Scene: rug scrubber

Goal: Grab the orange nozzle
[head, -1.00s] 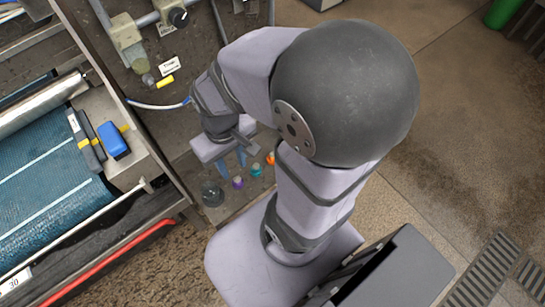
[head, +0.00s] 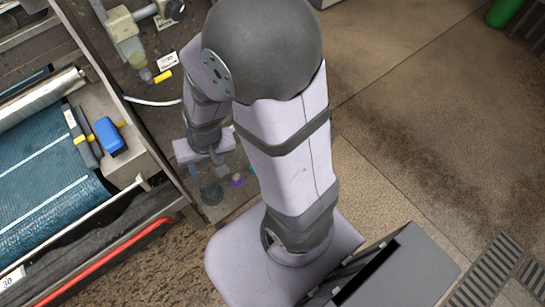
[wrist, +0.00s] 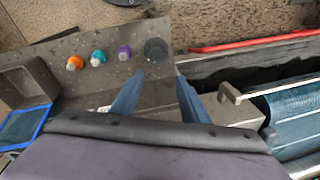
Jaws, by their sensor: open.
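The orange nozzle (wrist: 74,62) stands on a grey shelf in the wrist view, at the left end of a row with a teal nozzle (wrist: 98,58) and a purple nozzle (wrist: 124,53). In the head view my arm hides the orange nozzle. The purple nozzle (head: 237,181) shows there beside my arm. My gripper (wrist: 159,75) is open and empty. In the wrist view its blue fingers point toward the dark round cup (wrist: 156,50), to the right of the nozzles, with the orange one well to the left of both fingers.
The grey shelf (wrist: 60,48) carries the nozzles and cup. A blue brush (head: 110,137) rests on the machine's edge. Open floor (head: 430,110) is at the right.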

